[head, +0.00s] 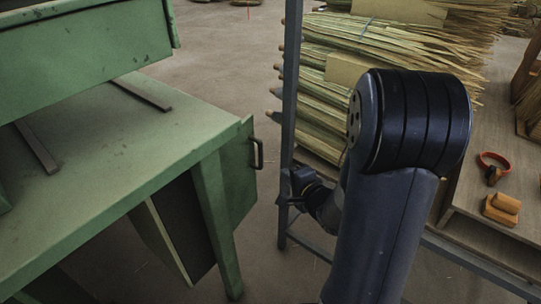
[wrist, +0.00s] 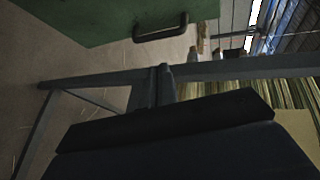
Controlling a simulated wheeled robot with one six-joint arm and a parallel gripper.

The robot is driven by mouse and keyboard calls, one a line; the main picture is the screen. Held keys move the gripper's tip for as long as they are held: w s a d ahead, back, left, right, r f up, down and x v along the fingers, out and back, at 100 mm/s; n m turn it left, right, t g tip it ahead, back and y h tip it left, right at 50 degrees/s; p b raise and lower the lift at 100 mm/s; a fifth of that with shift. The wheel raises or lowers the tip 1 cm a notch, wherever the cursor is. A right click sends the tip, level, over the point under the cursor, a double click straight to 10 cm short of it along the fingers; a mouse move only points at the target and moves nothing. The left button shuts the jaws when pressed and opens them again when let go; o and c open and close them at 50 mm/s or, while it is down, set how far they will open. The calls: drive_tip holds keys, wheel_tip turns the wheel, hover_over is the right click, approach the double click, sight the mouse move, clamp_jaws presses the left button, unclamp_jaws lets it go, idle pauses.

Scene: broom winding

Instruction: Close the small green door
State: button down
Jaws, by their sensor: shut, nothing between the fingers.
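The small green door (head: 238,172) is at the right end of the green workbench, beside its front leg. It has a dark bar handle (head: 259,154) near its right edge. I cannot tell its exact angle. In the wrist view the door (wrist: 95,18) fills the upper left, with the handle (wrist: 160,29) at its lower edge. My gripper (head: 283,201) is to the right of the door and lower than the handle, apart from both. Its fingers (wrist: 163,72) are shut and empty, pointing toward the handle side in the wrist view.
The rack holds bundles of straw (head: 400,50). A wooden table (head: 480,215) at the right carries orange-brown blocks (head: 501,208) and a red ring (head: 494,161). Bare floor (head: 225,45) lies beyond the workbench.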

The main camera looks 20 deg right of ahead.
drive_tip(key=b, duration=0.5)
approach(261, 152)
drive_tip(key=x, duration=0.5)
drive_tip(key=shift+w+f, duration=0.15)
drive_tip(key=shift+f, duration=0.25)
drive_tip(key=shift+w+r, duration=0.15)
drive_tip(key=shift+w, duration=0.4)
drive_tip(key=shift+w+r, duration=0.1)
